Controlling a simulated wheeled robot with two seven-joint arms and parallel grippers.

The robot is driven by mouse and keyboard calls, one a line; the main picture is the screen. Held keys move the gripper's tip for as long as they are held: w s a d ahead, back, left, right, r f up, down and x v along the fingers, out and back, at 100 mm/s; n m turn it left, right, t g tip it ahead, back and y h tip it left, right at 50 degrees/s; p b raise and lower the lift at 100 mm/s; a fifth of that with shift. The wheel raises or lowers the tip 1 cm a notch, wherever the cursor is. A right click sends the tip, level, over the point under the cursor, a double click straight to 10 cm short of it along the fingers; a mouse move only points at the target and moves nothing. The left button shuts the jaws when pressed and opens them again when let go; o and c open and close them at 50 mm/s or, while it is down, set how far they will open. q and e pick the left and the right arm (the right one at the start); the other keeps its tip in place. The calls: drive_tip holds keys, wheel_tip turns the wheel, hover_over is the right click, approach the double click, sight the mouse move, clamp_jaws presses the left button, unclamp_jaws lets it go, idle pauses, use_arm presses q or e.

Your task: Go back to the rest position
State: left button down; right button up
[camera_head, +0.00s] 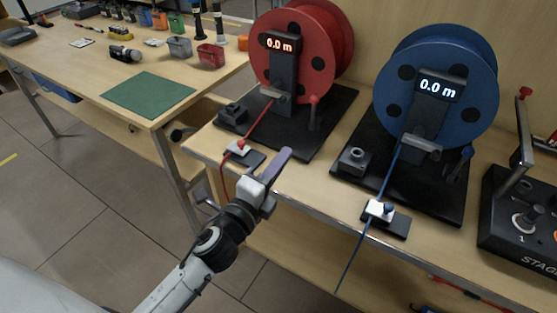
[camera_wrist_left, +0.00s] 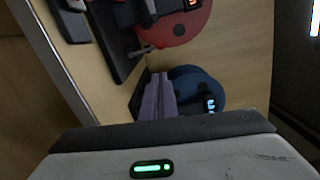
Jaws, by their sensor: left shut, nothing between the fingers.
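My left gripper (camera_head: 277,167) reaches in from the bottom of the head view. Its purple-grey fingers are together and empty, in front of the bench edge, between the red reel (camera_head: 330,50) and the blue reel (camera_head: 455,75). The same shut fingers show in the left wrist view (camera_wrist_left: 157,97), with the blue reel (camera_wrist_left: 196,88) beyond them and part of the red reel (camera_wrist_left: 185,22) above. Both reels read 0.0 m in the head view. My right gripper is not in view.
The reel bench (camera_head: 300,205) has a metal front edge close to my left arm. A red cord (camera_head: 222,180) and a blue cord (camera_head: 352,258) hang over it. A control box (camera_head: 515,225) stands at right. A table with a green mat (camera_head: 148,95) is at left; open floor lies below.

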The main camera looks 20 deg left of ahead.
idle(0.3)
use_arm(q)
drive_tip(key=s+f+n+g, duration=0.9)
drive_tip(key=s+f+n, duration=1)
drive_tip(key=s+f, duration=0.5)
drive_tip(key=shift+d+f, duration=0.3)
drive_tip(key=shift+f, duration=0.6)
